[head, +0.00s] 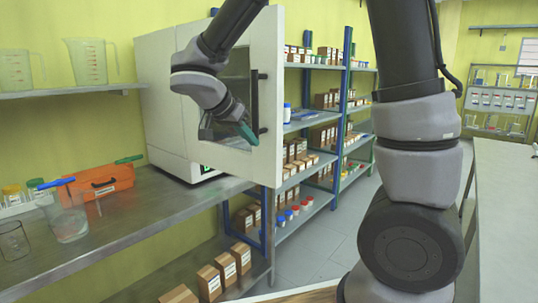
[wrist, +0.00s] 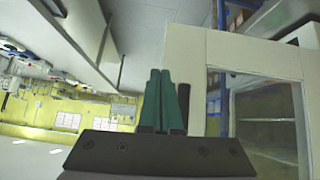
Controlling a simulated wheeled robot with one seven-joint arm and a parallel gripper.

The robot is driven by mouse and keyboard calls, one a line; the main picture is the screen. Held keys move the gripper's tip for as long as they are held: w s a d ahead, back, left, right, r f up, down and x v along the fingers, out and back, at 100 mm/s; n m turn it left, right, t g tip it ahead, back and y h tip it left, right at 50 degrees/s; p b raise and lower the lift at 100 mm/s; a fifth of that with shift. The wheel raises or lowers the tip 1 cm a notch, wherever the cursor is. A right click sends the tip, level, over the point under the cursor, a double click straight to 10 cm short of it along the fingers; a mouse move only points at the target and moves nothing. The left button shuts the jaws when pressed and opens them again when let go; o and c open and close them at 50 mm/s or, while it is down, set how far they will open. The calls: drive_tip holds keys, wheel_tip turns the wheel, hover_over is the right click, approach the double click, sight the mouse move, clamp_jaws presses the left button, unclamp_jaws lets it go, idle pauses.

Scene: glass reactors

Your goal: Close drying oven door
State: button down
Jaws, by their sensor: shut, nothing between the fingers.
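The drying oven (head: 160,90) is a white box on the steel bench. Its white door (head: 270,45) has a window and a black handle (head: 255,95), and appears to stand open, swung out from the body. My gripper (head: 250,136) is shut and empty in front of the door, close to the handle's lower part. In the wrist view, the teal fingers (wrist: 160,78) are together. The door (wrist: 250,52) with its window lies to their right, and the dark handle (wrist: 182,98) is just beside them. I cannot tell whether they touch.
A wall shelf (head: 65,94) carries measuring jugs. Stocked racks (head: 320,68) stand behind the door. The aisle floor (head: 310,250) is clear.

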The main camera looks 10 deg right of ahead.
drive_tip(key=a, duration=0.2)
drive_tip(key=t, duration=0.1)
approach(274, 159)
drive_tip(key=x, duration=0.5)
drive_tip(key=shift+a+f, duration=0.25)
drive_tip(key=shift+f, duration=0.25)
drive_tip(key=shift+w+d, duration=0.3)
drive_tip(key=shift+d, duration=0.1)
